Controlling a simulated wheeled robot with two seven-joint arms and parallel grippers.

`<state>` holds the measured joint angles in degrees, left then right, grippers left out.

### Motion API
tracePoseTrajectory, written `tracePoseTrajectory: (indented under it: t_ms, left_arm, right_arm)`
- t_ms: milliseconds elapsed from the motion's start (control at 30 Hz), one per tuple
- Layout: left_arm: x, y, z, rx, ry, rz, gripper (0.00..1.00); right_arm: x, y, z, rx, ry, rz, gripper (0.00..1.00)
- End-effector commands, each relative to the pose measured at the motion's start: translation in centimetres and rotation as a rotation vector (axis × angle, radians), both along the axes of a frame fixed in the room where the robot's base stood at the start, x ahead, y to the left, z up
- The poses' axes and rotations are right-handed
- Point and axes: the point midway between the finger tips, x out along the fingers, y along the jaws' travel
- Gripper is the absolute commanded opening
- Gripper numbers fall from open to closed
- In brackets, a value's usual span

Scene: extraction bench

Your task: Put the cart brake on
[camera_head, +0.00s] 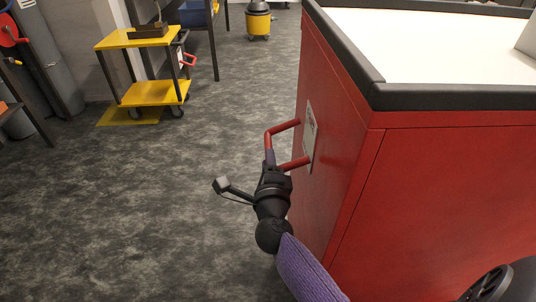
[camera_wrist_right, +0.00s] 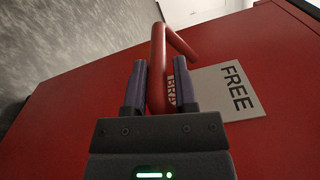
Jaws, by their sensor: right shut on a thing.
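The red cart (camera_head: 347,190) stands at the right with a black-edged white top. A red U-shaped handle (camera_head: 283,127) sticks out from its left side, over a pale label plate (camera_head: 310,135). In the right wrist view the plate (camera_wrist_right: 228,90) reads "FREE", and a second word starting "BRA" is partly hidden by the handle (camera_wrist_right: 158,50). My right gripper (camera_head: 271,163) is shut on the handle's outer bar; its two fingers (camera_wrist_right: 159,88) stand on either side of it. My left gripper is not in view.
A yellow trolley (camera_head: 150,93) with a brown block on top stands at the back left. A yellow and black drum-shaped vacuum (camera_head: 258,22) stands at the back. The grey floor left of the red cart is clear.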

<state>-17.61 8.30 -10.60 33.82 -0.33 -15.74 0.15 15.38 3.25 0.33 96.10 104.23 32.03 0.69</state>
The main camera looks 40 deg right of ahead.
Motion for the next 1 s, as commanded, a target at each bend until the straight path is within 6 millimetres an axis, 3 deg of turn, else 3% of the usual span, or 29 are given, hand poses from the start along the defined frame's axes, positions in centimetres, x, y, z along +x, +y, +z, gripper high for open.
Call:
tracePoseTrajectory:
  t_ms: [633, 667, 767, 800, 1000]
  left_arm:
    - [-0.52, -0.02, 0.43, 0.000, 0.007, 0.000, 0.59]
    - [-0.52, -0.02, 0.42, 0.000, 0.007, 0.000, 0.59]
    - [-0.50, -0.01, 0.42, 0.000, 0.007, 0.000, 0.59]
    - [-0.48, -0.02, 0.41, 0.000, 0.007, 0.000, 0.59]
    - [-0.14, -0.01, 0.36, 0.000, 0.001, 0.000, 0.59]
  right_arm:
    - [-0.36, -0.40, -1.11, -0.044, 0.044, -0.010, 0.00]
    - [-0.36, -0.40, -1.13, -0.044, 0.044, -0.010, 0.36]
    - [-0.34, -0.42, -1.07, -0.043, 0.042, -0.010, 0.57]
    - [-0.32, -0.41, -1.02, -0.043, 0.041, -0.009, 0.61]
    - [-0.25, -0.36, -0.80, -0.045, 0.037, -0.007, 0.61]
